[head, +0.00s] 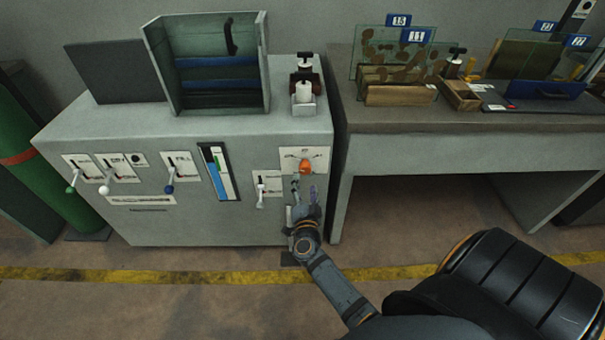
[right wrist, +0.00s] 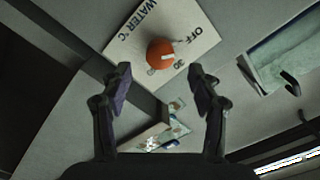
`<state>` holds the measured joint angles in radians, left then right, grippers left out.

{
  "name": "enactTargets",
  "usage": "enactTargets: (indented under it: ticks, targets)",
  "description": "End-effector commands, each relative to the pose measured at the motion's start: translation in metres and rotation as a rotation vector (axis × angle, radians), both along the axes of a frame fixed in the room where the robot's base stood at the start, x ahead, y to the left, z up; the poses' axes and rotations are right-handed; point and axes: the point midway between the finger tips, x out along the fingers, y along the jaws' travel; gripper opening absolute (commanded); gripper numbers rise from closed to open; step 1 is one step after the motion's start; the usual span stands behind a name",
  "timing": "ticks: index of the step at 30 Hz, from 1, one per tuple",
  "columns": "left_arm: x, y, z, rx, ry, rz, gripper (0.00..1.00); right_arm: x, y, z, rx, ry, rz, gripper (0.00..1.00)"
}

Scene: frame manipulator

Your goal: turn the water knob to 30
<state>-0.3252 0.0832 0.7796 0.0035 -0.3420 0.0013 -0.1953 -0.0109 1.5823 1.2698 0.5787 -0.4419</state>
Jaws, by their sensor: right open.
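The water knob (head: 305,167) is a round orange dial on a white plate (head: 291,157) at the right end of the grey cabinet's front. In the right wrist view the knob (right wrist: 160,54) sits on a plate (right wrist: 196,26) that reads "WATER °C", "OFF" and "30". A pale mark on the knob lies on its right part, between the OFF and 30 labels. My right gripper (head: 306,190) is open and empty just below the knob. In the right wrist view its fingers (right wrist: 160,84) are apart below the knob, not touching it. My left gripper is not in view.
The grey cabinet (head: 230,232) also carries levers with green, white and blue ends and a blue gauge (head: 219,172). A small white-handled lever (head: 261,190) is left of my gripper. A table (head: 440,150) with frames stands at right. A green cylinder (head: 35,185) stands at far left.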

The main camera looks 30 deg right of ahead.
Motion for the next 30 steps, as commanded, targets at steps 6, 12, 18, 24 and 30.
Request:
enactTargets:
  ticks: [6,12,18,24,30]
  targets:
    - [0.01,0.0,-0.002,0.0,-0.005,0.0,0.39,0.042,-0.025,-0.001,-0.003,-0.001,0.002,0.61]
    - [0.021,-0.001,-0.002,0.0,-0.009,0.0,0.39,0.064,-0.039,-0.001,-0.002,0.0,0.002,0.61]
    - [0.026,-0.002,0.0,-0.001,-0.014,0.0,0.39,0.068,-0.042,-0.001,-0.001,0.002,0.002,0.61]
    - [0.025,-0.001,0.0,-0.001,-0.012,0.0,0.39,0.068,-0.041,-0.001,-0.001,0.002,0.002,0.53]
    - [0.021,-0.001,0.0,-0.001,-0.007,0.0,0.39,0.068,-0.041,-0.001,-0.001,0.002,0.003,0.26]
